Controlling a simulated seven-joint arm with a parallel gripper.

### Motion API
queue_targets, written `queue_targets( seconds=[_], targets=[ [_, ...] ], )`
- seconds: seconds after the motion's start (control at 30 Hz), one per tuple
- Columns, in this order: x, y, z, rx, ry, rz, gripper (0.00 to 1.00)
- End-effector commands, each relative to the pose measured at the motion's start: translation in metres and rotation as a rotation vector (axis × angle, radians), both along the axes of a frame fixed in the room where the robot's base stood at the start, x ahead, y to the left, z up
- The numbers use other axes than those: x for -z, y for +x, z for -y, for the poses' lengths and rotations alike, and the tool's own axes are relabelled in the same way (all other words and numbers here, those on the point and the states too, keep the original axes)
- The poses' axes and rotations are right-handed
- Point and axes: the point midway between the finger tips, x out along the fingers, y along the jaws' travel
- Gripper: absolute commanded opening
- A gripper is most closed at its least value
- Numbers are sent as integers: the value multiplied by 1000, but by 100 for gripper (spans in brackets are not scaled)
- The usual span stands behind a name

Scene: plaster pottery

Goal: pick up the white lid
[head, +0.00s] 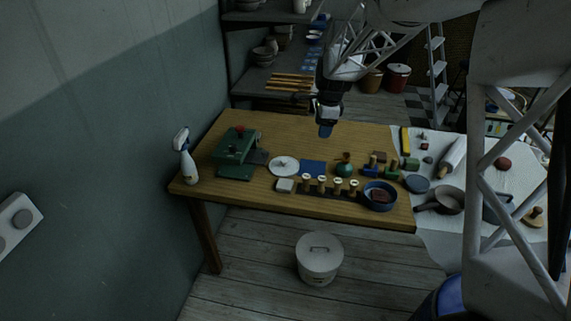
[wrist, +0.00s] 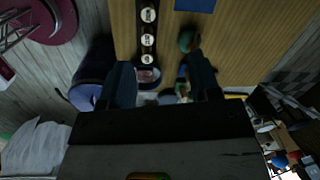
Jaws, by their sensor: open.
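A flat white round disc, which looks like a lid (head: 284,166), lies on the wooden table (head: 290,126) between the green press and a blue square. A white bucket (head: 319,268) on the floor also has a pale round top with a handle (head: 319,247). My gripper (head: 325,131) hangs above the back of the table, to the right of and higher than the disc. Its two dark fingers (wrist: 161,84) are apart in the wrist view, with nothing held between them. I cannot make out the white disc in the wrist view.
A green press (head: 238,152) and a spray bottle (head: 184,158) stand left of the disc. A blue square (head: 313,168), a small white block (head: 285,185), a green bottle (head: 344,168) and several pale-topped pieces are close by. A blue bowl (head: 380,196) sits farther right.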

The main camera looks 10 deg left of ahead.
Motion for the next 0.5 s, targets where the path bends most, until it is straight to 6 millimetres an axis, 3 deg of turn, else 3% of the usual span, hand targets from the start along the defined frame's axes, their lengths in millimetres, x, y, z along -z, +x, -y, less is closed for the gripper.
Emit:
queue_targets(
  seconds=[0.5],
  targets=[
    [112,77,-95,312,31,-77,57]
  ],
)
